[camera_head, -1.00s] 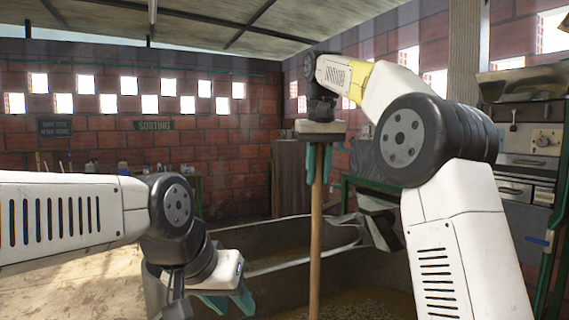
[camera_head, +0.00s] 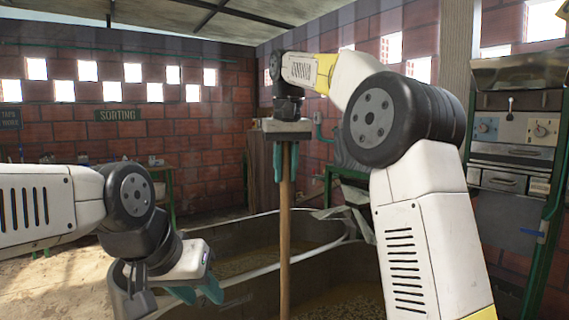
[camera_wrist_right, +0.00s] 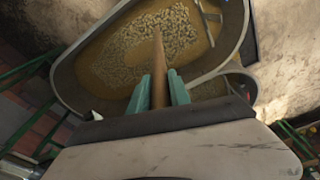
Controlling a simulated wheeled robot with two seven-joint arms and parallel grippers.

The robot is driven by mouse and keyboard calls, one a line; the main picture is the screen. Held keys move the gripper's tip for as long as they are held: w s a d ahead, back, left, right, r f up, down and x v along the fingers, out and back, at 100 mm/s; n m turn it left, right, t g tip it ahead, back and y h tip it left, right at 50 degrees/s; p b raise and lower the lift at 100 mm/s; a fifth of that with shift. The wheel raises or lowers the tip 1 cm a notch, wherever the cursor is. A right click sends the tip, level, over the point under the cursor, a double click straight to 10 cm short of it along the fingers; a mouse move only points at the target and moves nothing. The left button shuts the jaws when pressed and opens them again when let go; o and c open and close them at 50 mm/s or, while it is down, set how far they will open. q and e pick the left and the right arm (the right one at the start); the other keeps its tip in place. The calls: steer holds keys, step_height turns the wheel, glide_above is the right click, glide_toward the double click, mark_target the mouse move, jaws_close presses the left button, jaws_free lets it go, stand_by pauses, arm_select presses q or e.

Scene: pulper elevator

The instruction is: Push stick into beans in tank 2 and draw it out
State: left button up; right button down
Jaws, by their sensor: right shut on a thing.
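My right gripper (camera_head: 287,163) is shut around the upper part of a brown wooden stick (camera_head: 285,235). The stick hangs upright over a tank, and its lower end runs out of the head view. In the right wrist view the stick (camera_wrist_right: 158,68) points at the beans (camera_wrist_right: 150,40) in a large tank (camera_wrist_right: 62,78). I cannot tell whether its tip touches the beans. No number shows on the tanks. My left gripper (camera_head: 197,291) is open and empty, low at the left beside the near tank (camera_head: 330,270). Beans (camera_head: 345,303) show at this tank's bottom.
A second tank (camera_head: 312,229) lies behind the near one, with a pale rim between them. A stove-like unit (camera_head: 510,150) stands at the right. A green-framed table (camera_head: 165,180) and brick wall are at the back. Open floor (camera_head: 40,285) is at lower left.

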step_height(320, 180, down, 40)
steer(key=shift+r, duration=0.1)
step_height(320, 180, up, 42)
steer(key=shift+r, duration=0.2)
stand_by(2.5)
steer(key=m, duration=0.1)
glide_above(285, 309)
steer(key=w+d, duration=0.4)
steer(key=w, duration=0.2)
step_height(285, 309, down, 13)
steer(key=s+d+f, duration=0.2)
steer(key=d+f, duration=0.2)
steer(key=f, duration=0.5)
steer(key=s+d+f+m, duration=0.1)
steer(key=s+d+f, duration=0.1)
steer(key=f, duration=0.7)
steer(key=s+d+f+m, duration=0.1)
steer(key=s+d+f, duration=0.1)
steer(key=d+f, duration=0.3)
step_height(285, 309, down, 4)
steer(key=shift+s+d, duration=0.2)
steer(key=shift+d, duration=0.1)
